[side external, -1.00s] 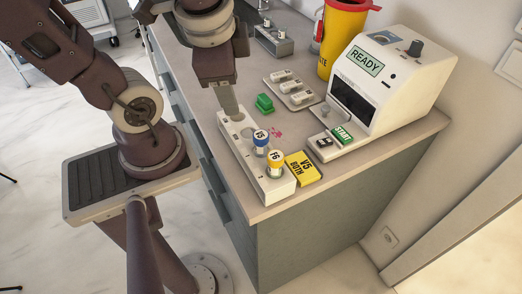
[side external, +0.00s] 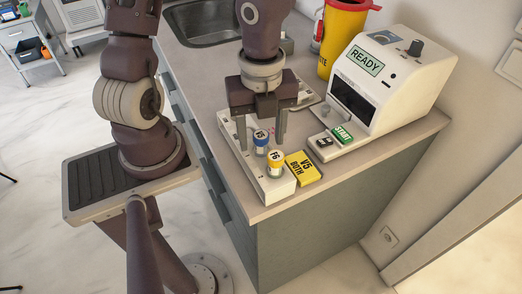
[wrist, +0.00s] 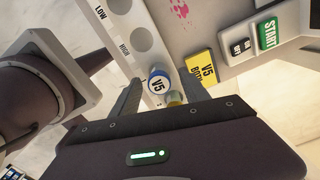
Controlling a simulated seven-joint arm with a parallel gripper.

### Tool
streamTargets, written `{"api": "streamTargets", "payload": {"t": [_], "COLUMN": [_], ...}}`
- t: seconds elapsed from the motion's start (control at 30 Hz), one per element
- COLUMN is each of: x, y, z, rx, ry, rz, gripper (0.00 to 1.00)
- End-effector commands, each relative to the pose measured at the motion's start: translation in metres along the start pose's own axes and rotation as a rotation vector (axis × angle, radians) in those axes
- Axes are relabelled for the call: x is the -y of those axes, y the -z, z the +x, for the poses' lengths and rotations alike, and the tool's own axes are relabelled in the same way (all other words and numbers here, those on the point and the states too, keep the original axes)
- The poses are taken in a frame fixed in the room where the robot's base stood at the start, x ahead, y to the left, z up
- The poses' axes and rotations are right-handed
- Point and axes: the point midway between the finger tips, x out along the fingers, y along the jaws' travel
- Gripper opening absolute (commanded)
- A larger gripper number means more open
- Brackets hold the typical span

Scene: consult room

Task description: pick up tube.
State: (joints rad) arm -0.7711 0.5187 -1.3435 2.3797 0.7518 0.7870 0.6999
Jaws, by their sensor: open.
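In the wrist view the blue cap (wrist: 158,78) shows between the fingers. I cannot tell whether a finger touches either tube.
A yellow card reading V5 BOTH (side external: 303,168) lies right of the rack. A white machine showing READY (side external: 385,85) with a green START button (side external: 342,133) stands at the right. A yellow bin with a red lid (side external: 343,40) is behind. The rack's holes marked LOW and HIGH look empty (wrist: 141,39).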

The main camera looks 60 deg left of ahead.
Motion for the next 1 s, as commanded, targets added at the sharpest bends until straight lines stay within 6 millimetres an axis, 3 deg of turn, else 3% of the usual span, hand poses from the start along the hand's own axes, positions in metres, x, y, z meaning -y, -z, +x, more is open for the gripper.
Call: {"api": "streamTargets", "payload": {"t": [0.27,0.53,0.83,1.0], "x": [0.000,0.000,0.000,0.001], "y": [0.000,0.000,0.000,-0.001], "z": [0.006,0.006,0.004,-0.013], "rx": [-0.001,0.000,0.000,0.001], "ry": [0.001,0.000,0.001,0.005], "rz": [-0.002,-0.002,-0.003,-0.009], "gripper": [0.53,0.00,0.00,0.00]}}
